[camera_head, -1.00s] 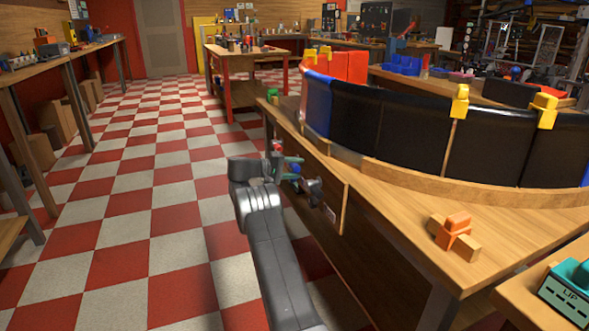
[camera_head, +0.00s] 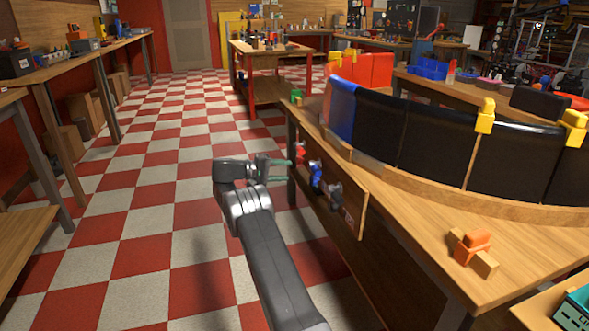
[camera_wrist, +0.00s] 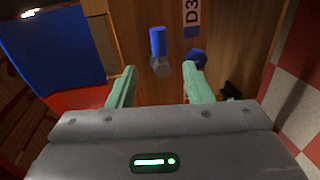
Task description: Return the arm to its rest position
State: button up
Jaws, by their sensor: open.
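My gripper (camera_head: 283,170) is at the end of my arm, over the aisle just left of the workbench front in the head view. Its two green fingers are apart and nothing is between them. In the wrist view my gripper (camera_wrist: 158,85) also shows open, facing a wooden panel. A blue knob (camera_wrist: 158,42) on a grey stem stands out from that panel, beyond the fingertips. In the head view the panel (camera_head: 345,195) on the bench front carries a red knob (camera_head: 300,151), a blue knob (camera_head: 316,174) and a dark knob (camera_head: 335,194).
The wooden workbench (camera_head: 420,230) bears a curved row of black, blue and red panels with yellow clamps. An orange and wood block piece (camera_head: 473,248) lies on it. The checkered floor (camera_head: 150,190) to the left is clear. Shelving tables (camera_head: 60,68) line the left wall.

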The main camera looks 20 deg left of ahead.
aim_at(313, 171)
jog(key=shift+s+a, duration=0.25)
jog(key=shift+a, duration=0.05)
jog(key=b+x, duration=0.4)
jog(key=x, duration=1)
jog(key=shift+w, duration=0.1)
jog(key=shift+r, duration=0.2)
jog(key=shift+a, duration=0.15)
